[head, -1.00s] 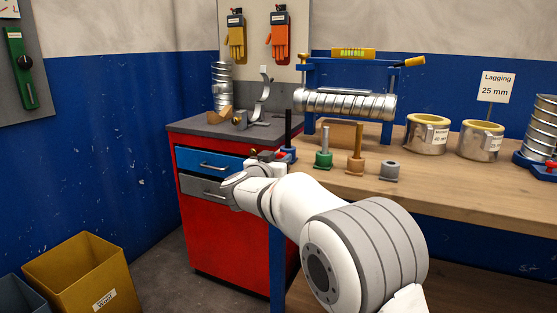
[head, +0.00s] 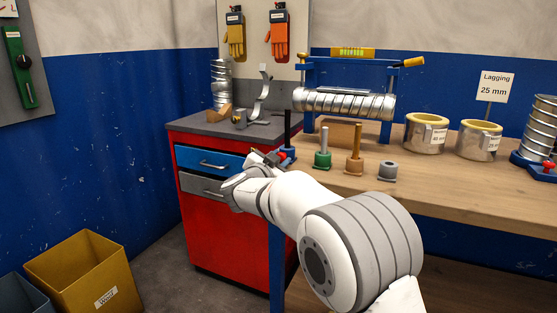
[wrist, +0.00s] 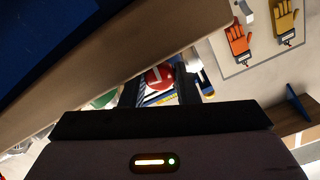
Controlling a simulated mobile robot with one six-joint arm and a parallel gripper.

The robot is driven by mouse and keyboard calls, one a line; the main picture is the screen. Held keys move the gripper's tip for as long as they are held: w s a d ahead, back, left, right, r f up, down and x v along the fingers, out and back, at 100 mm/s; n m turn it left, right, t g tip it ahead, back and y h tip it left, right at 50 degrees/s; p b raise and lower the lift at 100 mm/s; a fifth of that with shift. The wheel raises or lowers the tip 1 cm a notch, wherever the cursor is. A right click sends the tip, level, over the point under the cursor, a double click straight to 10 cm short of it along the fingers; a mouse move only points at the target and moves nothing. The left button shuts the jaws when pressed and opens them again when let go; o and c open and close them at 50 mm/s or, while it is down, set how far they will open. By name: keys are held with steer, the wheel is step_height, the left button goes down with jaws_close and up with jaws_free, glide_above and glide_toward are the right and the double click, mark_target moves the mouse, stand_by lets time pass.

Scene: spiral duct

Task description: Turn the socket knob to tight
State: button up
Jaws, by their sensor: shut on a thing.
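The red socket knob (wrist: 158,77), with a pale line across its face, sits between the two dark fingers of my gripper (wrist: 160,86) in the wrist view. My gripper is shut on it. In the head view my gripper (head: 271,157) is at the left front corner of the bench, against a blue socket (head: 288,154) with a black upright post (head: 288,127). The knob is mostly hidden there by my gripper. I cannot read any tight mark beside the knob.
A green-based post (head: 323,158), a brown-based post (head: 354,163) and a grey collar (head: 388,170) stand right of the socket. A silver spiral duct (head: 345,104) lies in a blue frame behind them. A red cabinet (head: 228,226) stands left of the bench (head: 450,195).

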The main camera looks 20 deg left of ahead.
stand_by(0.4)
steer(key=o, duration=1)
steer(key=shift+s+a+p, duration=0.15)
steer(key=shift+s+p, duration=0.2)
steer(key=shift+s, duration=1.6)
steer(key=shift+s+a+p, duration=0.15)
steer(key=shift+s+p, duration=0.15)
steer(key=shift+s, duration=1.65)
